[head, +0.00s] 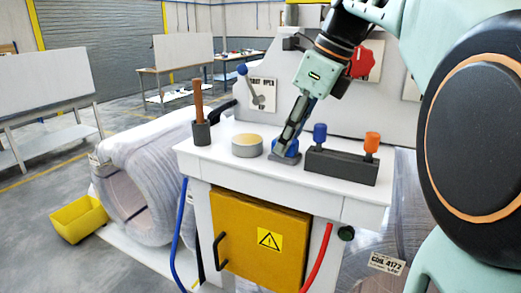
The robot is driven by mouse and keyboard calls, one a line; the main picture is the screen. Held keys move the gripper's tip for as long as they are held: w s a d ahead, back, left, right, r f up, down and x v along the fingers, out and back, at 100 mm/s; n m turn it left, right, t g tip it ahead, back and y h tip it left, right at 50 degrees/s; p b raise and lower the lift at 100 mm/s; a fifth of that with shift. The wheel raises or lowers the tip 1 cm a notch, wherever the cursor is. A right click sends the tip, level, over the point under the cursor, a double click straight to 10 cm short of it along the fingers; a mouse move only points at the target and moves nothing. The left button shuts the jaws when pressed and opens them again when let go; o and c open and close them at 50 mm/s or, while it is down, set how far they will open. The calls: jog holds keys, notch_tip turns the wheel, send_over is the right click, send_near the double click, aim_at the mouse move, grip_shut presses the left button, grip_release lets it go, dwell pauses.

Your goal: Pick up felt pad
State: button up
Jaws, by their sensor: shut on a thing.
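A small piece with a blue top and a flat grey base, which I take to be the felt pad (286,153), is on or just above the white table top near its middle. My gripper (288,141) reaches down from the upper right and is shut on its blue top. The fingers hide part of the blue top. I cannot tell whether the grey base touches the table.
A tan-topped round roll (247,145) stands close left of the pad. A dark block (342,166) with blue and orange handled tools is close right. A brown-handled tool stands in a dark cup (201,132) at the left. A panel with a lever (262,94) rises behind.

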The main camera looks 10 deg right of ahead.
grip_shut()
notch_tip(320, 180, up, 10)
jog(key=p, duration=0.2)
dwell(0.4)
jog(key=shift+o, duration=1.1)
grip_release()
jog(key=c, duration=0.3)
jog(key=shift+s, duration=0.1)
